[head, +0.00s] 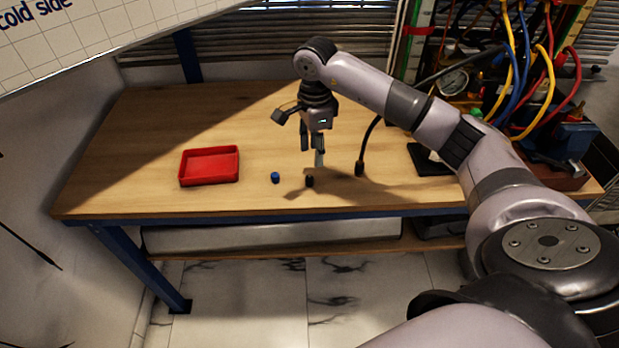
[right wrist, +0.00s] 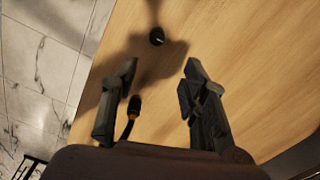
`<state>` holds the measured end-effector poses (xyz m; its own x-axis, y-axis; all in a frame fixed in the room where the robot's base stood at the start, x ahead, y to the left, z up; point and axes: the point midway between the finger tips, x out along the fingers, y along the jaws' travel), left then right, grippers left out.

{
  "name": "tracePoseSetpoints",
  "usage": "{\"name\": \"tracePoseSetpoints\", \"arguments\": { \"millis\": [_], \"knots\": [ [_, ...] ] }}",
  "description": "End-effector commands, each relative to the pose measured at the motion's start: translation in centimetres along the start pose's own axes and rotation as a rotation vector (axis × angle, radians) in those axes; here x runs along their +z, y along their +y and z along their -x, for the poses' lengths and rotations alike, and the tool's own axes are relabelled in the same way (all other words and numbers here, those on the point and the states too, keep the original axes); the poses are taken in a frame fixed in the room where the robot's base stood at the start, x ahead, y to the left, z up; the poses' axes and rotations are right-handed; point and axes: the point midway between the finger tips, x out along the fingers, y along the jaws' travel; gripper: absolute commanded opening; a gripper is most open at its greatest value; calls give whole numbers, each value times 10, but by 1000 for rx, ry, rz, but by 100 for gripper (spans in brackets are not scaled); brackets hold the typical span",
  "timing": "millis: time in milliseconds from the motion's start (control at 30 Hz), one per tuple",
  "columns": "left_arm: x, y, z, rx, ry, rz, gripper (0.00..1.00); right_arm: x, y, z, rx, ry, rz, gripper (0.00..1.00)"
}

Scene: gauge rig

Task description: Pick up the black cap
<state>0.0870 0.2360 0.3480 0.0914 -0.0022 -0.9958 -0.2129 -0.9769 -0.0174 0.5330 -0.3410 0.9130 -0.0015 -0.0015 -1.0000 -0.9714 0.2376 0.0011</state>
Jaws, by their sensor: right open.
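The black cap (head: 309,181) is a small dark cylinder standing on the wooden table near its front edge. In the right wrist view a small round black piece, which looks like the cap (right wrist: 156,36), lies on the wood beyond the fingertips, roughly between their lines. My right gripper (head: 313,157) points down above the table, just behind and above the cap. It is open and empty, with its two fingers (right wrist: 160,75) apart and not touching the cap. My left gripper is not in view.
A blue cap (head: 275,177) stands just left of the black one. A red tray (head: 209,181) lies further left. A black hose end (head: 360,168) rests on the table to the right. The gauge rig with coloured hoses (head: 520,70) fills the back right.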

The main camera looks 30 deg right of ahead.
Motion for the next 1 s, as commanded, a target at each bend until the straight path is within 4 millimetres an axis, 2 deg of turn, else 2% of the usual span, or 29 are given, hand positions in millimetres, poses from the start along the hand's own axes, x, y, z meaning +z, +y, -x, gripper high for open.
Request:
{"name": "tracePoseSetpoints", "arguments": {
  "millis": [100,367,533,700,967,1000],
  "knots": [
    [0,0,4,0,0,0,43,1,1,-18,2,-1,0,41],
    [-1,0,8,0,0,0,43,5,2,-35,1,-2,2,41],
    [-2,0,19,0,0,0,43,17,10,-58,4,-3,1,41],
    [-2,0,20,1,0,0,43,15,8,-77,0,-2,-1,41],
    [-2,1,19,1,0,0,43,15,8,-80,-3,-3,0,41],
    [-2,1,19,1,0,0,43,15,8,-80,-2,-3,0,38]
  ]
}}
